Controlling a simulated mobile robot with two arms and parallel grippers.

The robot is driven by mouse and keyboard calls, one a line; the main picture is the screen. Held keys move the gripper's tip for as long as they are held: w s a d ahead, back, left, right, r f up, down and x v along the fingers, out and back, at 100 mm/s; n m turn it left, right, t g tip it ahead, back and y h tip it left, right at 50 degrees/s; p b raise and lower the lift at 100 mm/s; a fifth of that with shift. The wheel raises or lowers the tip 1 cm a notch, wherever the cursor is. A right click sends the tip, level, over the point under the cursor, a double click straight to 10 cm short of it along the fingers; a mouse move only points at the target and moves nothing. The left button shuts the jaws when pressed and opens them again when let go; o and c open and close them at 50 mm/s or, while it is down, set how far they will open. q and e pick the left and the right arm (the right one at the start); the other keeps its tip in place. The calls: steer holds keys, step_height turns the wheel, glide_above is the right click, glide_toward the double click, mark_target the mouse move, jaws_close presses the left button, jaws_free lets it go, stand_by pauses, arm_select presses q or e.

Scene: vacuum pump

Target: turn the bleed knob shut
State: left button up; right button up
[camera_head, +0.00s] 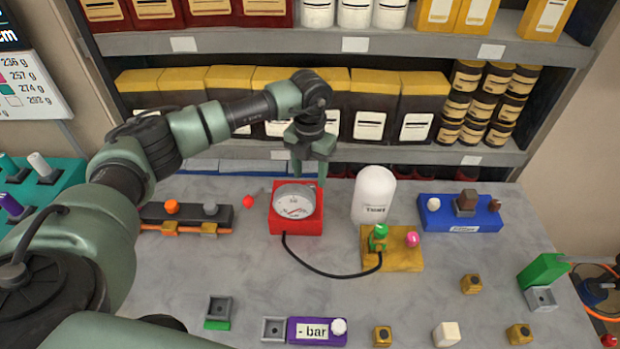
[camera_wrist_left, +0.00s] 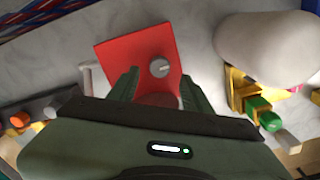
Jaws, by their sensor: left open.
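My left gripper (camera_head: 309,170) is open, pointing down at the back of the red gauge block (camera_head: 309,224). The block carries a round dial (camera_head: 294,203) with a red needle. In the left wrist view a round grey knob (camera_wrist_left: 159,67) with a pale mark sits on the red block (camera_wrist_left: 112,57). It lies between and slightly beyond the two fingertips (camera_wrist_left: 159,82), with space visible on both sides. It looks like the bleed knob, though no label shows. In the head view this knob is hidden. My right gripper is not in view.
A white bottle (camera_head: 374,190) stands close right of the block. A black hose (camera_head: 318,268) runs to a yellow base (camera_head: 403,260) with green and pink parts. A dark valve strip (camera_head: 190,214) lies left, a blue block (camera_head: 455,221) right. Shelves stand behind.

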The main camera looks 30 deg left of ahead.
mark_target(310, 187)
arm_select(q)
step_height(310, 187, down, 4)
steer(key=shift+r+p, duration=0.15)
steer(key=shift+p, duration=0.35)
steer(key=shift+w+f, duration=0.1)
steer(key=shift+f, duration=0.3)
jaws_close()
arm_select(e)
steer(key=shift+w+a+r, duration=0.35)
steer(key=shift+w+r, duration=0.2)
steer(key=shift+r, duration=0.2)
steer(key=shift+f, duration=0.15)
